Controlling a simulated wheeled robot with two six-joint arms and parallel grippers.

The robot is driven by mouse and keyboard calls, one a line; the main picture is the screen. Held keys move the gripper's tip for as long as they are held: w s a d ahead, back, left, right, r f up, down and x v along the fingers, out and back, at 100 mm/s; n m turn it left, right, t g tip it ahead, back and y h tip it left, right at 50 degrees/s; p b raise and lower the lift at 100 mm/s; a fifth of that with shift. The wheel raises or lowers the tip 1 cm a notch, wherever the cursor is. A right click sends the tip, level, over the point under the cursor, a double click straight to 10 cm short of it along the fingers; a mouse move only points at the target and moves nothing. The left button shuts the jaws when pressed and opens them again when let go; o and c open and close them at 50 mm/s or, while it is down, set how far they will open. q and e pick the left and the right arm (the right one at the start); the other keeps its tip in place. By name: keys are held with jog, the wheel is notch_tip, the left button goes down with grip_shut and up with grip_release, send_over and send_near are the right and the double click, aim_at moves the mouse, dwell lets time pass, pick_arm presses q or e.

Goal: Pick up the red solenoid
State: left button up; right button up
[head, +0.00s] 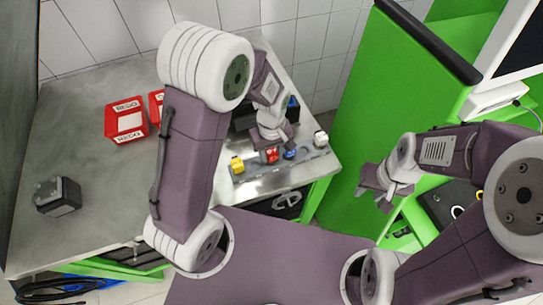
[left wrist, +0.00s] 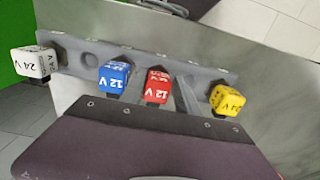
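The red solenoid (head: 270,155) is a small cube seated in a grey rail on the bench. In the left wrist view the red solenoid (left wrist: 157,87), marked 12 V, stands between the blue solenoid (left wrist: 114,77) and the yellow solenoid (left wrist: 227,101). A white 24 V solenoid (left wrist: 31,63) is at the rail's left end. My left gripper (head: 271,147) is directly over the red solenoid. Its grey fingers (left wrist: 160,92) are apart, one on each side of it; contact cannot be made out. My right gripper (head: 372,198) is open and empty, away from the bench.
Red labelled bins (head: 126,119) stand further left on the metal bench. A black box (head: 58,196) is at the bench's left. A green cabinet (head: 385,90) stands right of the bench. The bench's middle left is clear.

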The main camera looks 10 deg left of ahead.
aim_at(272, 151)
pick_arm(q)
jog(key=shift+w+f, duration=0.25)
jog(key=shift+w, duration=0.5)
jog(key=shift+s+r, duration=0.1)
jog(key=c, duration=0.5)
jog(key=shift+s+r, duration=0.2)
jog(key=shift+s, duration=0.2)
jog(key=shift+c, duration=1.4)
jog(key=shift+w, duration=0.2)
notch_tip(272, 151, up, 10)
jog(key=shift+f, duration=0.1)
